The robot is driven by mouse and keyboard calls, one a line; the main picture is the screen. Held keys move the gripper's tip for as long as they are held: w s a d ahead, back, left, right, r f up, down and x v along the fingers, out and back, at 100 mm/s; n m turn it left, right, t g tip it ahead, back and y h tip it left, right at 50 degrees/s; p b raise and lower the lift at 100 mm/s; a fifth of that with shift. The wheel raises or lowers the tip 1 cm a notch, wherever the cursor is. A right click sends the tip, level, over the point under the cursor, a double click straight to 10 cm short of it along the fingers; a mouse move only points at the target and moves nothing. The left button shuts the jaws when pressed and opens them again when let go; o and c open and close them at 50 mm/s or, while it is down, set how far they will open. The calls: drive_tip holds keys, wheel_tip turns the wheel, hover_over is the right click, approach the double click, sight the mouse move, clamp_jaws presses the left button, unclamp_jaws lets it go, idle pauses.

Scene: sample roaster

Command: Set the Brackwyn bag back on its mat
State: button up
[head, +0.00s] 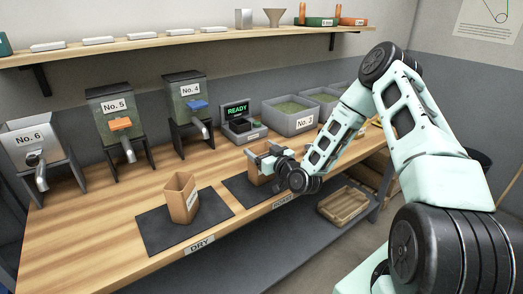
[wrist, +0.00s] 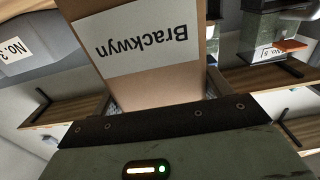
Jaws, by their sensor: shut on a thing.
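The Brackwyn bag (wrist: 145,50) is a tan paper bag with a white label, whose name reads upside down in the wrist view. My gripper (head: 267,158) is shut on it. In the head view the held bag (head: 258,172) looks upright, over or on the rear part of the right dark mat (head: 237,186); I cannot tell whether it touches. My gripper and arm hide part of this bag and mat. A second tan bag (head: 182,197) stands on the left dark mat (head: 154,231), behind the DRY label (head: 199,245). The right mat's front label (head: 283,201) is hard to read.
Hoppers No. 6 (head: 38,143), No. 5 (head: 113,112) and No. 4 (head: 186,100) stand along the back. The bench's front left is clear.

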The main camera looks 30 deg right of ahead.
drive_tip(key=o, duration=1.1)
drive_tip(key=shift+f, duration=0.1)
drive_tip(key=shift+r, duration=0.25)
drive_tip(key=s+b, duration=0.3)
drive_tip(key=s, duration=0.9)
drive_tip(key=s+a+n+g+y, duration=0.1)
drive_tip(key=a+n+g+y, duration=0.3)
drive_tip(key=a, duration=0.6)
drive_tip(key=s+a+n+g, duration=0.2)
drive_tip(key=a+g, duration=0.4)
drive_tip(key=a, duration=0.4)
drive_tip(key=s+a+r+g+h, duration=0.1)
drive_tip(key=s+a+r+g, duration=0.1)
drive_tip(key=s, duration=0.6)
drive_tip(key=s+a+r+g+h, duration=0.1)
drive_tip(key=s+a+r+g, duration=0.2)
drive_tip(key=s, duration=0.5)
drive_tip(key=s+a+r+n+g+h, duration=0.1)
drive_tip(key=s+a+r+g+h, duration=0.1)
drive_tip(key=s, duration=0.6)
drive_tip(key=shift+s+a+r+g, duration=0.1)
drive_tip(key=shift+a+r+g, duration=0.2)
drive_tip(key=shift+a, duration=0.15)
drive_tip(key=shift+s+a+r+g, duration=0.1)
drive_tip(key=shift+a+r+g, duration=0.15)
drive_tip(key=shift+a, duration=0.2)
